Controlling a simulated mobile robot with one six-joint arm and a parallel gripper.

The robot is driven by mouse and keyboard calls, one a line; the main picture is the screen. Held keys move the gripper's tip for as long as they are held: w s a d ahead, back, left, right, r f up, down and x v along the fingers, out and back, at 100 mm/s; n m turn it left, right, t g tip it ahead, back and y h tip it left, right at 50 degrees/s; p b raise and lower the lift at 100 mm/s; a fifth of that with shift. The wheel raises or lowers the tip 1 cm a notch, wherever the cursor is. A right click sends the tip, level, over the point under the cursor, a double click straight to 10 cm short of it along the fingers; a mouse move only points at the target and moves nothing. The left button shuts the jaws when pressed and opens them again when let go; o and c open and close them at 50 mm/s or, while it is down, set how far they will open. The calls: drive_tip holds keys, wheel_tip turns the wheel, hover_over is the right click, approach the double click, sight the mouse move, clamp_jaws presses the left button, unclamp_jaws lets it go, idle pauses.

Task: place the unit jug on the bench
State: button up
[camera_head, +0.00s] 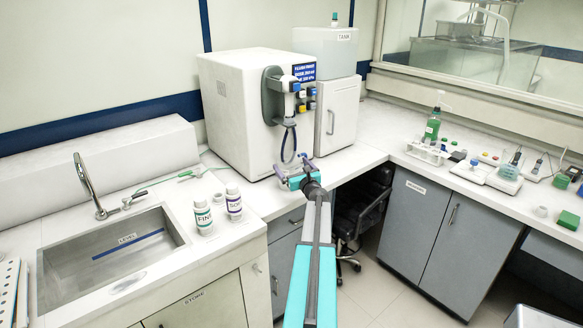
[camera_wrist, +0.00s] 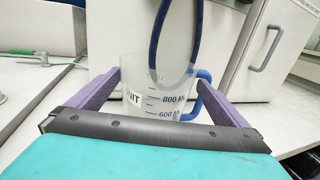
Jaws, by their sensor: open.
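The unit jug (camera_wrist: 150,97) is clear, with volume marks, a partly readable label ending in "IT" and a blue handle on its right. In the wrist view it stands upright between the two purple fingers of my open gripper (camera_wrist: 158,88). I cannot tell whether the fingers touch it. Its base is hidden behind my gripper. In the head view my gripper (camera_head: 295,169) is at the bench edge in front of the white dispenser unit (camera_head: 238,110), and the jug is too small and covered to make out. The white bench (camera_head: 262,196) runs beneath.
A dark blue tube (camera_head: 288,140) hangs from the dispenser and loops down in front of or into the jug. Two labelled bottles (camera_head: 203,217) (camera_head: 234,203) stand left, beside the sink (camera_head: 110,255). The right bench (camera_head: 400,150) holds a green bottle (camera_head: 433,125) and lab devices.

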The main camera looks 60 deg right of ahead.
sight(294, 168)
drive_tip(key=shift+b+v, duration=0.7)
drive_tip(key=shift+v, duration=1)
drive_tip(key=b+v, duration=0.2)
drive_tip(key=v, duration=0.6)
drive_tip(key=shift+s+a, duration=0.2)
drive_tip(key=shift+a, duration=0.05)
